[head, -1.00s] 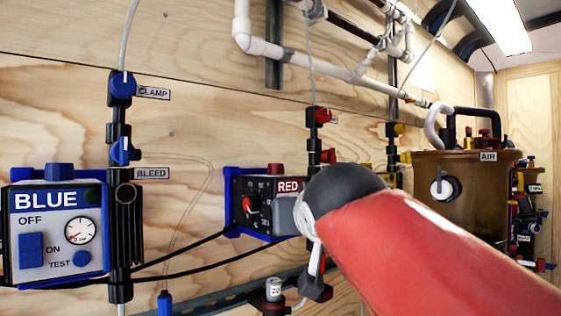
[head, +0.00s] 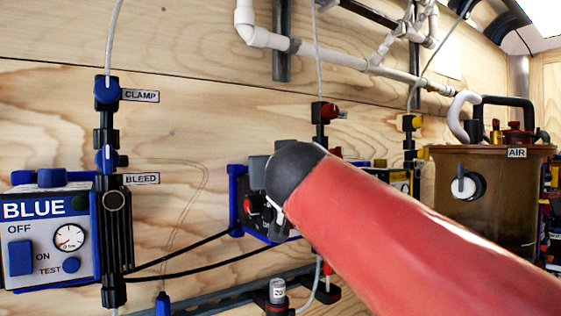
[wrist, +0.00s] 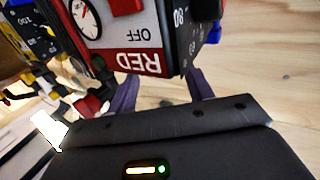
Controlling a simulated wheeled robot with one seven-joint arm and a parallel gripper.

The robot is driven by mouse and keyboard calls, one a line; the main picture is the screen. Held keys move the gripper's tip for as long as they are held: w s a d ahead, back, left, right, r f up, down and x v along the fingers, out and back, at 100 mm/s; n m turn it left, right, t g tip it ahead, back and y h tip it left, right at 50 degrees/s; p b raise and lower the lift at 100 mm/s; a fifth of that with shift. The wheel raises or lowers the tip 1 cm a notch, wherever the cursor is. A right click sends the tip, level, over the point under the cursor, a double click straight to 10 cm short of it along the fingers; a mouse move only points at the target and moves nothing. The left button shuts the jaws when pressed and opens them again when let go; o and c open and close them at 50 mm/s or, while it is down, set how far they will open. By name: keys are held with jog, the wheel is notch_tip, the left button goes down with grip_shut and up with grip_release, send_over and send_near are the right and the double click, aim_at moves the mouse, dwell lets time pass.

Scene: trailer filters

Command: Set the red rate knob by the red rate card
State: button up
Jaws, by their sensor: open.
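The red unit (wrist: 130,38) shows upside down in the wrist view, with its RED label, OFF mark, gauge and a red switch. Its black side face (wrist: 186,38) carries dial numbers, including 80. In the head view, the red rate knob (head: 252,217) shows as a small red and pale spot on the unit's dark face, partly covered by my arm. My gripper (wrist: 163,88) is open and empty, its two dark fingers just short of the unit. In the head view my arm's end hides most of the gripper. I cannot make out a red rate card.
The blue unit (head: 45,240) is on the plywood wall at left, beside a black post with CLAMP and BLEED knobs. A brown AIR tank (head: 490,200) stands at right. A small cylinder marked 20 (head: 278,292) is below. Hoses and cables cross the wall.

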jog(key=shift+w+a, duration=0.1)
jog(key=shift+w, duration=0.95)
jog(key=shift+c, duration=0.2)
jog(key=c, duration=0.9)
jog(key=shift+f+b, duration=0.15)
jog(key=shift+b, duration=0.2)
